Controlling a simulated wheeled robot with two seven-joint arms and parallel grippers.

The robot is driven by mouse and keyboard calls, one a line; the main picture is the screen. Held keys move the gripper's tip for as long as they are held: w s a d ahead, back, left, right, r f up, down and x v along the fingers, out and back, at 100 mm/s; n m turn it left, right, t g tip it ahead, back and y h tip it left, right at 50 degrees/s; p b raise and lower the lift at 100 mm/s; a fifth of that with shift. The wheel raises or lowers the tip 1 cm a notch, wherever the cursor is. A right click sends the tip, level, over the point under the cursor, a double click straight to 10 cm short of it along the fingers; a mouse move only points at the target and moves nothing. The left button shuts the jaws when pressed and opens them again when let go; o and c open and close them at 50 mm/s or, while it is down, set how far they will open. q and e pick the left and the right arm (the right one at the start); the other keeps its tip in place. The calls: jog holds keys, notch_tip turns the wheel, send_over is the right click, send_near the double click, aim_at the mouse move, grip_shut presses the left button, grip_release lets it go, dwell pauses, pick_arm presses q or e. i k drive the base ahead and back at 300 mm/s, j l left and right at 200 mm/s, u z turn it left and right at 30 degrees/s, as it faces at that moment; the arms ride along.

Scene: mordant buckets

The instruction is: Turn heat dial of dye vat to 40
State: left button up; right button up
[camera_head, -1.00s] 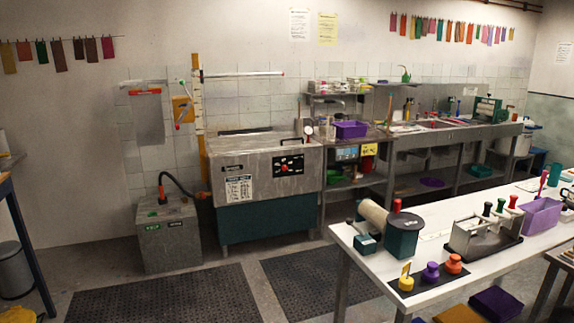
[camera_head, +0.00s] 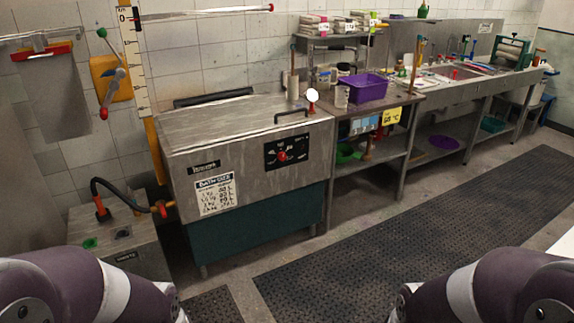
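The dye vat (camera_head: 240,172) is a grey metal tank on a dark teal base, left of the middle. Its heat dial is a red knob (camera_head: 283,156) on a black panel (camera_head: 299,148) with white markings, on the right of its front. The marking that the knob points to is too small to read. The lid (camera_head: 215,118) looks closed and has a dark handle. My two arms show at the bottom left and bottom right corners, well short of the vat. Neither gripper is in view.
A grey box (camera_head: 125,257) with a hose and orange fittings stands left of the vat. A shelf bench with a purple bin (camera_head: 364,87) stands to its right. Dark floor mats (camera_head: 430,220) lie in front, with clear floor around. A white table edge (camera_head: 562,248) shows at right.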

aim_at(282, 155)
jog(key=i+j+z, duration=0.1)
jog(key=i, duration=0.75)
jog(key=i+l, duration=0.15)
jog(key=i, duration=0.4)
jog(key=i+l, duration=0.1)
jog(key=i, duration=0.5)
jog(key=i+l, duration=0.15)
jog(key=i, duration=0.4)
jog(key=l+z, duration=0.05)
